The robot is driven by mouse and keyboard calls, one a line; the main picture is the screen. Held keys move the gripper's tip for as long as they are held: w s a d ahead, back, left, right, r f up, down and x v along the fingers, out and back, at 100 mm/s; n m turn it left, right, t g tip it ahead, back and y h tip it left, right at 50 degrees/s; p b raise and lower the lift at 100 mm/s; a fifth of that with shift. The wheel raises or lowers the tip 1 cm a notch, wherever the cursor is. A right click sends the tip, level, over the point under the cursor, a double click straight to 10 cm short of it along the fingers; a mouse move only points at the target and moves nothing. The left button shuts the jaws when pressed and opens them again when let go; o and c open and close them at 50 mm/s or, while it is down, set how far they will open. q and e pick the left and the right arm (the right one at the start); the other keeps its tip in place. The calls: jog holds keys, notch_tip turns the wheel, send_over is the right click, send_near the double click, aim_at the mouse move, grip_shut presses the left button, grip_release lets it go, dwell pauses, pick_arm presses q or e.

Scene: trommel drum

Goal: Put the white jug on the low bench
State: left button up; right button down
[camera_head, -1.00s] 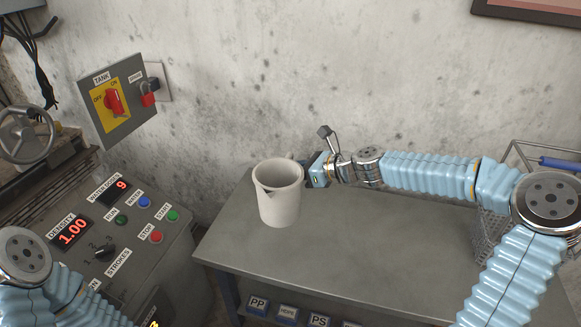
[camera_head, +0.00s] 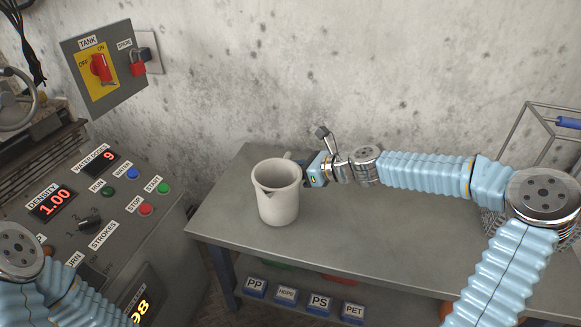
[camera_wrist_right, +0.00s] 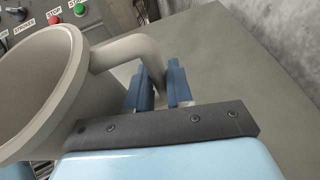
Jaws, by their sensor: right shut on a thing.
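The white jug (camera_head: 277,196) is upright at the left part of the grey bench top (camera_head: 360,245) in the head view. I cannot tell whether its base touches the surface. My right gripper (camera_head: 305,172) comes in from the right and is shut on the jug's handle. In the right wrist view, the blue fingers (camera_wrist_right: 160,88) close around the handle (camera_wrist_right: 125,50), with the jug's open rim (camera_wrist_right: 75,90) to the left. My left arm shows at the lower left of the head view, but its gripper is outside the picture.
A control panel (camera_head: 100,215) with buttons and displays stands left of the bench. A wire basket (camera_head: 545,130) is at the right end. Labelled bins (camera_head: 300,300) sit on a shelf below.

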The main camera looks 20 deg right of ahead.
pick_arm(q)
jog(key=shift+f, duration=0.1)
pick_arm(e)
jog(key=shift+f, duration=0.3)
jog(key=c, duration=0.9)
grip_release()
jog(key=p+v, duration=0.3)
jog(key=v, duration=1)
pick_arm(q)
notch_tip(320, 180, up, 14)
jog(key=d+p, duration=0.2)
jog(key=p, duration=0.9)
jog(key=shift+s+r, duration=0.2)
jog(key=shift+s, duration=0.2)
pick_arm(e)
jog(key=r, duration=1)
jog(key=shift+s+d+r, duration=0.2)
jog(key=shift+d, duration=0.1)
pick_arm(q)
jog(key=shift+s, duration=0.1)
pick_arm(e)
jog(key=shift+s, duration=0.1)
